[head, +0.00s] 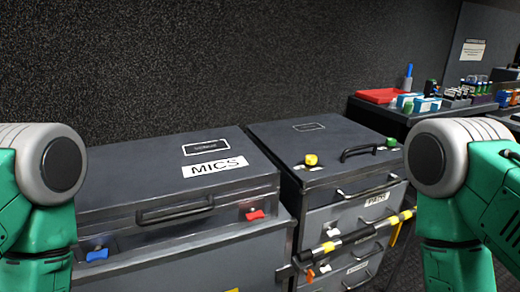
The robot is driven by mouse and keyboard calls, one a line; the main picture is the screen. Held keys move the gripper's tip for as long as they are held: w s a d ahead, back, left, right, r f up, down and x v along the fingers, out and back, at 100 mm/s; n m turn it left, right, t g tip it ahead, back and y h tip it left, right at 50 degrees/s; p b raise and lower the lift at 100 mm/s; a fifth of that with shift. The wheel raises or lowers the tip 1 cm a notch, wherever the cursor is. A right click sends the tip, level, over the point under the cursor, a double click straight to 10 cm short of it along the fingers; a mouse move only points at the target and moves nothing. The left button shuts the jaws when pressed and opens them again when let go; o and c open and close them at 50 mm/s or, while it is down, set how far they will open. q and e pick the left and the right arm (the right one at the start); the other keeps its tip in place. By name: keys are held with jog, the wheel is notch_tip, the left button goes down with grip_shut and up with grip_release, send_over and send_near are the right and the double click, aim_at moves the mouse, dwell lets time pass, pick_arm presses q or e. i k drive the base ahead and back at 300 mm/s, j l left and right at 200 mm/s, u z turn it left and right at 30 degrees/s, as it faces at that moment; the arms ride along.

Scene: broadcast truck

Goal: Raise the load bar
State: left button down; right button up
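A dark load bar (357,238) with yellow bands and a pale metal section runs across the front of the right-hand drawer case, at about the height of its middle drawers. It slopes slightly upward to the right. A yellow strap or tab hangs near its right end, and a small orange piece sits near its left end. My two green and grey arms stand at the left and right edges of the head view. Neither gripper shows, so I cannot see what they hold.
A dark case (130,178) labelled MICS stands left, with red and blue latches. The right drawer case (290,135) carries a yellow knob (311,159), a green knob (391,142) and a handle. A cluttered dark counter (375,111) is at the back right. Floor shows at lower right.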

aim_at(304, 256)
jog(key=l+z, duration=0.45)
jog(key=z, duration=0.25)
jog(key=i+l+z, duration=0.15)
jog(key=z, duration=0.2)
